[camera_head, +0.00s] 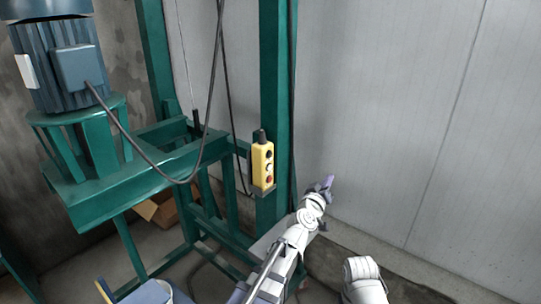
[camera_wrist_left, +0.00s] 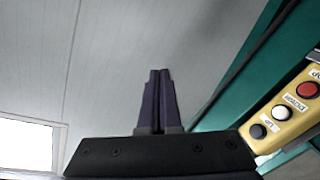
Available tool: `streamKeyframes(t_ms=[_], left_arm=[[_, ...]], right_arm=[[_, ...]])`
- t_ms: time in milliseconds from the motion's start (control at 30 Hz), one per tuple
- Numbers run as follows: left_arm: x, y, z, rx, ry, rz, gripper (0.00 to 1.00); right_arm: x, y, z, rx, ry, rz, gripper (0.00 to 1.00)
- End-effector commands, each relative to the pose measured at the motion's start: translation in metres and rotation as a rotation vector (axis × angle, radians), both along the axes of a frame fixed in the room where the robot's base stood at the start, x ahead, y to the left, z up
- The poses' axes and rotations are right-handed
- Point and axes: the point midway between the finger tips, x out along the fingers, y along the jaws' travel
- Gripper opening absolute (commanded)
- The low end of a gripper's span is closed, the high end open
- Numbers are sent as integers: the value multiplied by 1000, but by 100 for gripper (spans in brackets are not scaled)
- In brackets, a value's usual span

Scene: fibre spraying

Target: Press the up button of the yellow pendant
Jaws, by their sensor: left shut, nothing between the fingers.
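The yellow pendant (camera_head: 262,165) hangs upright by the green post in the head view, with a black, a white and a red button from top to bottom. In the left wrist view the pendant (camera_wrist_left: 289,119) is at the right edge, upside down. Its black button (camera_wrist_left: 257,131) is beside the label UP, the white one (camera_wrist_left: 281,112) beside DOWN, and the red one (camera_wrist_left: 306,90) is above them. My left gripper (camera_head: 329,181) is shut and empty, right of the pendant and apart from it. Its closed fingers (camera_wrist_left: 160,73) point toward the grey wall. My right gripper is not seen.
A green post (camera_head: 274,80) stands behind the pendant, and a green frame (camera_head: 140,170) with a motor (camera_head: 62,70) is at the left. A dark cable (camera_head: 206,120) loops between them. The grey panel wall (camera_head: 400,110) at the right is bare.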

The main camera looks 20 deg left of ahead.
Motion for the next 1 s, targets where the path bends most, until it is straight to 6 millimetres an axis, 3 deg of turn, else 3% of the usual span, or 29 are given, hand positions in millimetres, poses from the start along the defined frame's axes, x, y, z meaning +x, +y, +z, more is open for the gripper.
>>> streamKeyframes(t_ms=[133,367,1000], left_arm=[[15,41,24,-133,-108,248,0],[10,85,23,-242,-133,504,0],[10,104,20,-261,-130,565,0]], right_arm=[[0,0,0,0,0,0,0],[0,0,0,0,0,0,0],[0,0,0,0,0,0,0]])
